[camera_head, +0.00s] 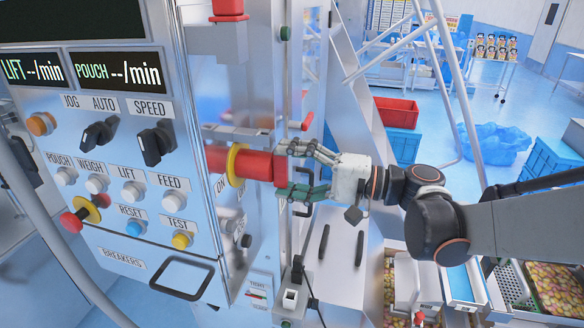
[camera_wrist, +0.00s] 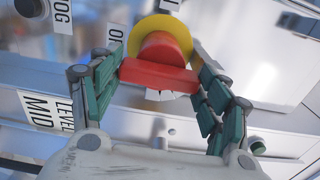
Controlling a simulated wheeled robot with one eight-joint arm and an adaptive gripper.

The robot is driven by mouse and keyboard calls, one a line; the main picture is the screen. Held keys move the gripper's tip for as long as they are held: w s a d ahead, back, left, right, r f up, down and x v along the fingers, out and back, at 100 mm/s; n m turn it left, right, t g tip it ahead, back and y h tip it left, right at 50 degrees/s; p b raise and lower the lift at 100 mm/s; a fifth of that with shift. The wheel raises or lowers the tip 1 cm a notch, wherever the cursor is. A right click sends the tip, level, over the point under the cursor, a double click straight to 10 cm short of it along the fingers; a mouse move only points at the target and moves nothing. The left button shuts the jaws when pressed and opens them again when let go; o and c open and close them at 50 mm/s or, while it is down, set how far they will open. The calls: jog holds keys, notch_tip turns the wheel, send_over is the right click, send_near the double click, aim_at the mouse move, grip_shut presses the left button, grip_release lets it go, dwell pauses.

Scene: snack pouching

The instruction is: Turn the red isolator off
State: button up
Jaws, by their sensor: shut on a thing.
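The red isolator (camera_head: 262,166) sticks out from the side of the steel cabinet in the head view, with a yellow ring (camera_head: 237,165) behind its red handle. In the wrist view the red handle (camera_wrist: 160,76) is a bar lying across the picture, slightly tilted, in front of the yellow ring (camera_wrist: 160,25). My gripper (camera_head: 284,170) is shut on the handle, with its green-padded fingers at the bar's two ends. An "ON" label (camera_head: 220,184) shows beside the ring; a label by the ring in the wrist view is partly hidden by a finger.
The control panel (camera_head: 120,215) with knobs and buttons is at the left. A red emergency-style knob (camera_head: 72,221) juts out there. A red crate (camera_head: 397,112) and blue bags (camera_head: 497,143) are at the back right. Snack bins (camera_head: 553,290) stand at the lower right.

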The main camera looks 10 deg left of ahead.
jog(key=o, duration=1.1)
jog(key=shift+c, duration=0.2)
jog(key=d, duration=1.2)
jog(key=shift+s, duration=0.45)
